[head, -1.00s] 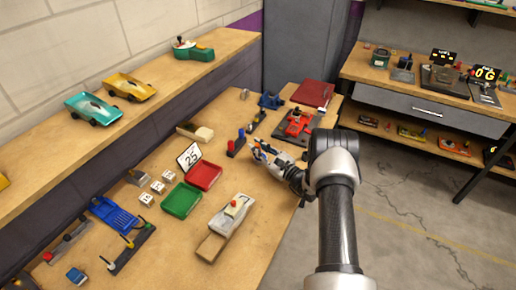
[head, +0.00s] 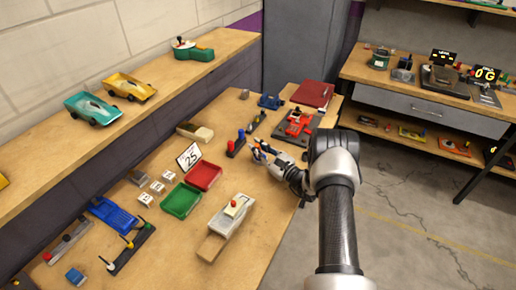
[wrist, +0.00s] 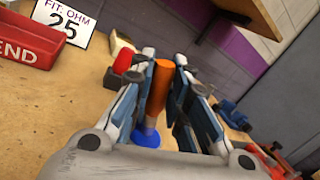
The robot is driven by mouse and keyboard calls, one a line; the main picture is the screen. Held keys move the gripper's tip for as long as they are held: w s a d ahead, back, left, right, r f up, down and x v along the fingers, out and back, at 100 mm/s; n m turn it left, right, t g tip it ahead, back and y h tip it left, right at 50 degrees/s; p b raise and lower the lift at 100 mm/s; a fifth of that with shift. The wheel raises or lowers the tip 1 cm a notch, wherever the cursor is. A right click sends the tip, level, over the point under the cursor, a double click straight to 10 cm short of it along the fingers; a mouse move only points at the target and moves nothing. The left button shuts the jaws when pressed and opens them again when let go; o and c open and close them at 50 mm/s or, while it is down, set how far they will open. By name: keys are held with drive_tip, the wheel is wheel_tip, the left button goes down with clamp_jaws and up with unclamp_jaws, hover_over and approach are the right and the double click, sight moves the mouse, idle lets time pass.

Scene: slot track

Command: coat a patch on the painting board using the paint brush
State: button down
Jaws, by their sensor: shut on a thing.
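My gripper (head: 262,146) is over the right part of the long wooden bench. In the wrist view its fingers (wrist: 165,92) are closed on an upright orange cylinder (wrist: 159,88), which looks like a handle. I cannot tell for sure that it is the paint brush; no bristles show. A round blue part (wrist: 147,138) shows just below it, and I cannot tell whether the two are joined. I cannot pick out a painting board with certainty. A dark red flat panel (head: 313,94) lies at the bench's far end.
A small rack with blue and red pieces (head: 236,143) stands just left of my gripper. A red tray (head: 204,176), a green tray (head: 181,200) and a "25" sign (head: 189,156) are nearer. A red piece on a dark base (head: 298,126) lies behind my gripper.

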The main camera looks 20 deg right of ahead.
drive_tip(key=shift+r+p, duration=1.95)
drive_tip(key=shift+r, duration=1.55)
